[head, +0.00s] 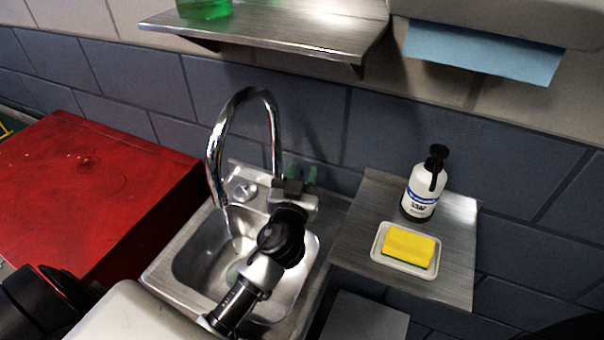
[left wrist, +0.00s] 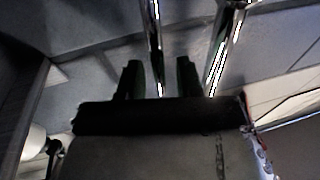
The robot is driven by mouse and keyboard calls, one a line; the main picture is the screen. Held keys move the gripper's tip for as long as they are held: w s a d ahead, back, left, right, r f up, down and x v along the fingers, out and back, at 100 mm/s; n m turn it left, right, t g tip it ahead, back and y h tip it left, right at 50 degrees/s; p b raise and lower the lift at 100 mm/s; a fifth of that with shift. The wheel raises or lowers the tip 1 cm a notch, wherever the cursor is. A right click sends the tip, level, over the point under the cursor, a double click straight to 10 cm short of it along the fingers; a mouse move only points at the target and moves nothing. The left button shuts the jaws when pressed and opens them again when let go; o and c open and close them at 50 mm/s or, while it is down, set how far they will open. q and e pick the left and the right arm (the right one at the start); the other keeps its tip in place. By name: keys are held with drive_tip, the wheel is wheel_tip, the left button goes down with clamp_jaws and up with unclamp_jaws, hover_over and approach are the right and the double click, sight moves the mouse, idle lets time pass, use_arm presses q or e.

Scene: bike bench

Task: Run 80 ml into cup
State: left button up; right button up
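The chrome tap (head: 272,125) arches over a steel sink (head: 185,265). A thin pale streak below its spout looks like running water (head: 227,222). A faint, pale rounded shape in the basin, perhaps the cup (head: 234,271), is partly hidden by my left arm; I cannot tell its fill level. My left gripper (head: 302,174) is at the tap's base, to the right of the neck, its green-tipped fingers apart. In the left wrist view, the fingers (left wrist: 160,78) are spread with nothing clearly held, and chrome tubes show beyond them. My right gripper is not in view.
A steel side shelf (head: 450,275) at right holds a soap bottle (head: 421,190) and a yellow sponge (head: 408,245) on a white dish. A red cabinet (head: 95,185) stands left of the sink. A wall shelf (head: 290,30) and blue paper towel (head: 485,52) hang above.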

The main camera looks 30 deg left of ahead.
use_arm(q)
drive_tip(key=shift+s+d+f, duration=0.1)
drive_tip(key=shift+s+f, duration=0.1)
drive_tip(key=shift+s, duration=0.1)
drive_tip(key=b+v, duration=0.4)
drive_tip(key=v, duration=0.6)
drive_tip(key=shift+r, duration=0.2)
